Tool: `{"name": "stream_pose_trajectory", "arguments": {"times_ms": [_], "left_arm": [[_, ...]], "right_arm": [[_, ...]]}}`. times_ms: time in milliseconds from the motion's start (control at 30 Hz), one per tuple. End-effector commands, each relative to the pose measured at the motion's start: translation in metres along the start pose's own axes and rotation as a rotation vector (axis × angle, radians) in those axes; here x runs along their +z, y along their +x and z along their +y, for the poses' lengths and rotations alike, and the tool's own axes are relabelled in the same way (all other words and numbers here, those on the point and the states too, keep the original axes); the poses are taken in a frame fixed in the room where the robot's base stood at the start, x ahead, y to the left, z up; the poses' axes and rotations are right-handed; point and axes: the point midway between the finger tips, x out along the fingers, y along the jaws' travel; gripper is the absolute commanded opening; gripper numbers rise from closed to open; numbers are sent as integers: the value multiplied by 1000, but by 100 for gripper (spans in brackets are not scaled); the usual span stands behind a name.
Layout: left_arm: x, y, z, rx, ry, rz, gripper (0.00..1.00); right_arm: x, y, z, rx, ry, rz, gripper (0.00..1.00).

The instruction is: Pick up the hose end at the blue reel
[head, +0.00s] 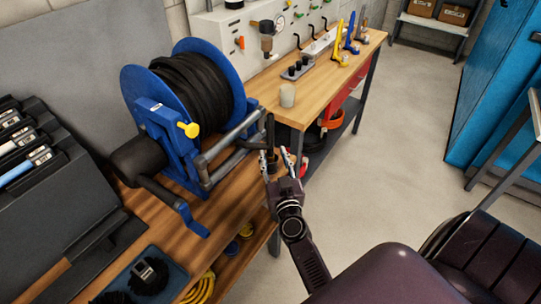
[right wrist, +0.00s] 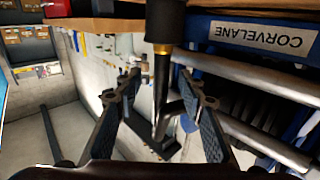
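The blue reel (head: 165,125) stands on the wooden bench, wound with black hose (head: 195,85). The hose end (head: 270,132) hangs upright at the reel's right side, by the bench edge. My right gripper (head: 277,162) is at it, with fingers apart. In the right wrist view the hose end (right wrist: 164,22) is a black tube with a brass-coloured collar, between the two open fingers (right wrist: 162,100); gaps show on both sides. Its depth relative to the fingertips is hard to tell. My left gripper is not in view.
Grey metal rails (head: 228,135) of the reel lie close beside my right gripper. A beige cup (head: 287,95) and a block with black pegs (head: 295,70) stand on the far bench (head: 325,75). Open floor (head: 420,110) lies to the right.

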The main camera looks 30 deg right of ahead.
Motion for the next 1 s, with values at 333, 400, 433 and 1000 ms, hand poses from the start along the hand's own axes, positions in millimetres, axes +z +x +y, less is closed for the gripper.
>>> {"name": "stream_pose_trajectory", "arguments": {"times_ms": [333,400,433,1000], "left_arm": [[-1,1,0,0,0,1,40],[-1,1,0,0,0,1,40],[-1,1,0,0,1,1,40],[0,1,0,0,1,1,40]], "right_arm": [[0,40,-2,-1,-1,1,37],[0,41,-2,-1,-1,1,37],[0,41,-2,-1,-1,1,37],[0,40,-2,-2,0,0,0]]}}
